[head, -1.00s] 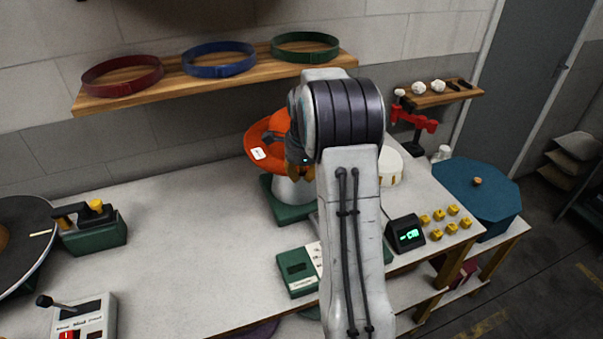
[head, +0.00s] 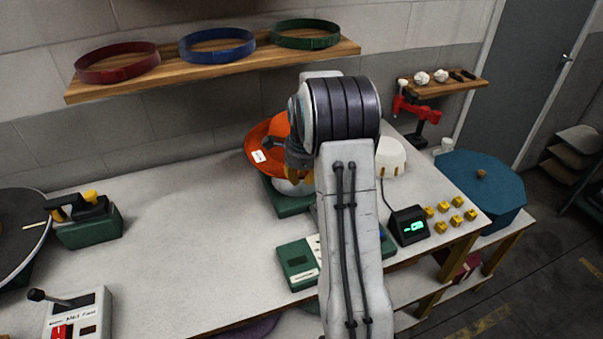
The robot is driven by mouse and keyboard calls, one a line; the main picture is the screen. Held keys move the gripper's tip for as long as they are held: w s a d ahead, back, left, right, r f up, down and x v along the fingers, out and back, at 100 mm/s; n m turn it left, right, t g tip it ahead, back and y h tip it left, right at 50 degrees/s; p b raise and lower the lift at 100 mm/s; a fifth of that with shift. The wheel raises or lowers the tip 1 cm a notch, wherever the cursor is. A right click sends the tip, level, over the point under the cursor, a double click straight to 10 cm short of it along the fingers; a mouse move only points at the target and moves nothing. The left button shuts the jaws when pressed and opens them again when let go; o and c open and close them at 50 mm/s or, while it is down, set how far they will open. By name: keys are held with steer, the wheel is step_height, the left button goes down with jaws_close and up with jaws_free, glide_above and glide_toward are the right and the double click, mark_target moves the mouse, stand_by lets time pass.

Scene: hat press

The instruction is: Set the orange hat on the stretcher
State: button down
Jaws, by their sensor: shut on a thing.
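The orange hat (head: 258,160) is partly hidden behind my arm, with a white label on its brim. It sits low over a device with a pale rounded top (head: 292,187) and a green base (head: 287,206), which I take to be the stretcher. My gripper (head: 297,172) is at the hat's near right edge, partly hidden by my arm, and is shut on the hat. The brim looks slightly tilted. Whether the hat touches the pale top or hangs just above it is hidden.
A shelf (head: 365,52) above holds red, blue and green bands. A small display (head: 408,225) and yellow blocks (head: 443,209) stand right of my arm, with a white dome (head: 391,157) behind. A green box (head: 298,263) lies in front. The left-centre tabletop is clear.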

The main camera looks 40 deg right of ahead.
steer(key=s+b+x, duration=0.1)
steer(key=b+x, duration=0.4)
steer(key=x, duration=0.1)
steer(key=shift+a, duration=0.3)
steer(key=shift+s+b+x, duration=0.15)
steer(key=shift+b+x, duration=0.5)
steer(key=shift+x, duration=0.15)
steer(key=shift+s+b+x, duration=0.2)
steer(key=shift+b+x, duration=0.4)
steer(key=shift+x, duration=0.2)
stand_by(0.6)
steer(key=shift+a+f, duration=0.1)
steer(key=shift+a, duration=0.1)
steer(key=c, duration=1.2)
jaws_free()
steer(key=shift+s, duration=0.1)
steer(key=v, duration=1.2)
